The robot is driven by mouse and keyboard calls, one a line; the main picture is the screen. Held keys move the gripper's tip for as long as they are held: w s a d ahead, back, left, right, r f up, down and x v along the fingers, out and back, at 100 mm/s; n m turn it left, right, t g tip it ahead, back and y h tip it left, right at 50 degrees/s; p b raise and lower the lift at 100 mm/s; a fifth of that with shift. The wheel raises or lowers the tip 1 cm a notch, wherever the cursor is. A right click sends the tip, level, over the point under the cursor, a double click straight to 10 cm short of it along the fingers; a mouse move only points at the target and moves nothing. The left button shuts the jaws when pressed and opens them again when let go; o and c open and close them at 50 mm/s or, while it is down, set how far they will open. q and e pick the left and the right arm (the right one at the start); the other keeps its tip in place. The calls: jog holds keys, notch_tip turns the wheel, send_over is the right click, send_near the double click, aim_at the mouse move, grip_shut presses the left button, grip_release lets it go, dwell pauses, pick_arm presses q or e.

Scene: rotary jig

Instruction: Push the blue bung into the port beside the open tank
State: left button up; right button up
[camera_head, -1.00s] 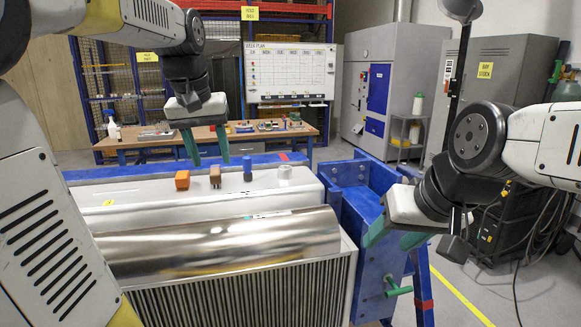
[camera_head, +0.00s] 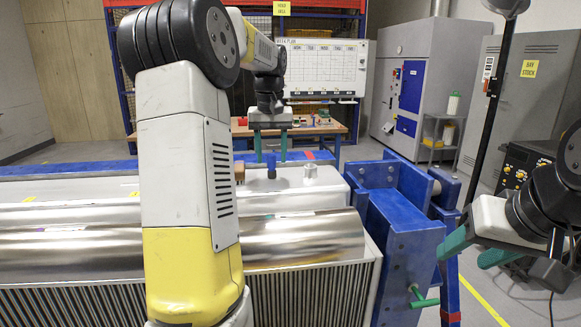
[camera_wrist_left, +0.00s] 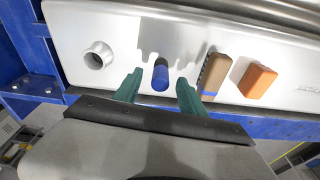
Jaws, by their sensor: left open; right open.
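The blue bung (camera_head: 271,165) stands upright on the pale metal top of the large machine; it also shows in the left wrist view (camera_wrist_left: 160,75). My left gripper (camera_head: 270,153) is open. In the left wrist view its green fingers (camera_wrist_left: 158,90) are spread on either side of the bung, with a gap at each side. A short, hollow grey port (camera_head: 310,172) stands to the right of the bung; its open mouth shows in the left wrist view (camera_wrist_left: 97,56). My right gripper (camera_head: 474,252) is open and empty at the far right. I cannot clearly make out an open tank.
In the left wrist view a brown block (camera_wrist_left: 215,73) and an orange block (camera_wrist_left: 257,81) stand beside the bung. My left arm hides part of the machine top. A blue frame (camera_head: 403,225) with a green handle (camera_head: 424,301) stands right of the machine.

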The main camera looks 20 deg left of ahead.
pick_arm(q)
jog(key=shift+f, duration=0.6)
grip_shut()
jog(key=shift+r, duration=0.1)
